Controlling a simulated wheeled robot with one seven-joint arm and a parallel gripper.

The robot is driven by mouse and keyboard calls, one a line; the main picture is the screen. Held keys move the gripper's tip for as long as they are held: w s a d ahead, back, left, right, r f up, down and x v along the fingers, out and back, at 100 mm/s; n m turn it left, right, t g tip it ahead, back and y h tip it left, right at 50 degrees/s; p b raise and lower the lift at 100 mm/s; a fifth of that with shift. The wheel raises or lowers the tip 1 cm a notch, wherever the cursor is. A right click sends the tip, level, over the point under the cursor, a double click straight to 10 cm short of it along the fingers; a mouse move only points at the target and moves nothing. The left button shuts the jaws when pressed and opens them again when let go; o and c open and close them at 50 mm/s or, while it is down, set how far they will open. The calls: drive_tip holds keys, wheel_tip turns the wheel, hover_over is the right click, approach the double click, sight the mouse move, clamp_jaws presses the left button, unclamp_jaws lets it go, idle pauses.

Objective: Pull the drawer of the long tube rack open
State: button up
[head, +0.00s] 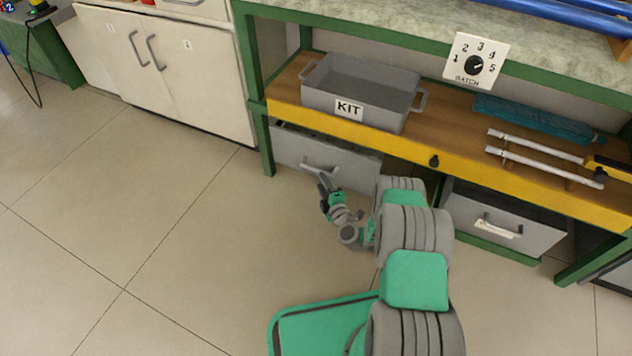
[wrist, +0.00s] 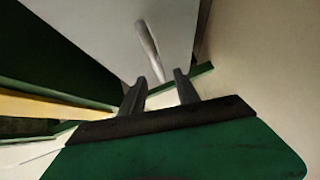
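A grey drawer (head: 350,172) sits under the left part of the green-framed bench, with a dark gap above its front. Its grey bar handle (head: 318,168) is on the front. A second grey drawer (head: 515,228) sits under the right part, with a handle and a pale label; dark interior shows above its front. No marking shows which one belongs to the long tube rack. My gripper (head: 324,182) is just in front of the left drawer's handle. In the wrist view my gripper (wrist: 160,83) has its fingers apart, the handle (wrist: 149,48) reaching between the tips; contact is unclear.
A grey KIT bin (head: 360,90) stands on the wooden shelf (head: 445,130) above. White rods (head: 540,160) and a teal item (head: 535,118) lie to its right. A BATCH dial (head: 475,64) is on the bench edge. White cabinets (head: 165,70) stand left. Floor in front is clear.

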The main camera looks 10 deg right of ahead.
sight(316, 169)
drive_tip(key=b+x, duration=0.3)
drive_tip(key=x, duration=0.4)
drive_tip(key=shift+w, duration=0.35)
drive_tip(key=shift+c, duration=0.2)
clamp_jaws()
drive_tip(key=shift+s, duration=0.1)
idle(0.7)
